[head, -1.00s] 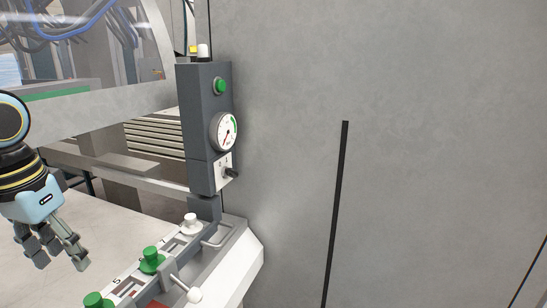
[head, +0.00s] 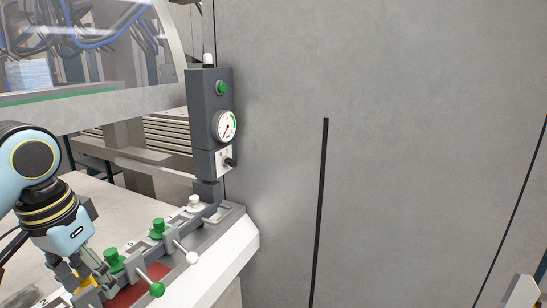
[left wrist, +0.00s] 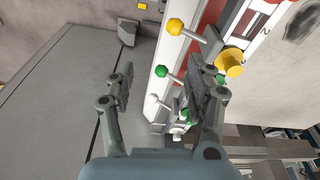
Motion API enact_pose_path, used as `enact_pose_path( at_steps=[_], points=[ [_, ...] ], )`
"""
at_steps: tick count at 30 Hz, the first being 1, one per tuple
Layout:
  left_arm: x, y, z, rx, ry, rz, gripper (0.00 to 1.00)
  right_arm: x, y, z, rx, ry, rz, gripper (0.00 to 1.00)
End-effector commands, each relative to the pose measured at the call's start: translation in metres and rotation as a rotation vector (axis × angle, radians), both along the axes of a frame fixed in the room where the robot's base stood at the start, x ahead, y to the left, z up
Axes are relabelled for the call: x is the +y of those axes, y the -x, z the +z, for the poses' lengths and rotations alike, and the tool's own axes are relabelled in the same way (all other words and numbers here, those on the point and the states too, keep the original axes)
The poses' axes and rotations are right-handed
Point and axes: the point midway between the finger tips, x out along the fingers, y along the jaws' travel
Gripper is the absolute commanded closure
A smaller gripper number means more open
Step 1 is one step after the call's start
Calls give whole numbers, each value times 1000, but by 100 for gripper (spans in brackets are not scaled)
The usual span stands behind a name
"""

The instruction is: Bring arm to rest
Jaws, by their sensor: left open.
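My left arm comes in from the left in the head view. Its gripper (head: 82,284) points down over the left end of the control panel (head: 224,240), and its fingers partly hide that end. The left wrist view shows the two fingers (left wrist: 163,80) spread apart with nothing held between them. Beyond them lie the panel's levers, with a yellow ball (left wrist: 176,26), a green ball (left wrist: 161,72) and a white ball (left wrist: 153,99). A yellow knob (left wrist: 230,62) is close beside the right-hand finger. Whether they touch cannot be told. My right gripper is not recognisable.
A dark grey control post (head: 204,135) with a gauge (head: 225,126) and a green button (head: 221,87) stands at the panel's far end. A large grey wall (head: 420,120) fills the right. A pale grey shape (head: 523,291) at the lower right edge is unclear.

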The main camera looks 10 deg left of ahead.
Motion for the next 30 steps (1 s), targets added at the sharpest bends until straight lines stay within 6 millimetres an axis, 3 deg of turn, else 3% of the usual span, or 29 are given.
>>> enact_pose_path(
  at_steps=[6, 13, 26, 30],
  points=[
    [-23, 30, -26, -32, 0, -15, 46, 2, -3, 0, -3, -2, -1, 64],
    [-46, 71, -47, -80, -10, -15, 46, -7, 7, 0, 12, 9, 2, 64],
    [-65, 153, -50, -169, -72, 31, 46, -8, 5, 0, 9, 10, 2, 64],
    [-61, 144, -100, -156, -78, 33, 46, -7, 4, -18, 6, 9, 3, 64]
  ],
)
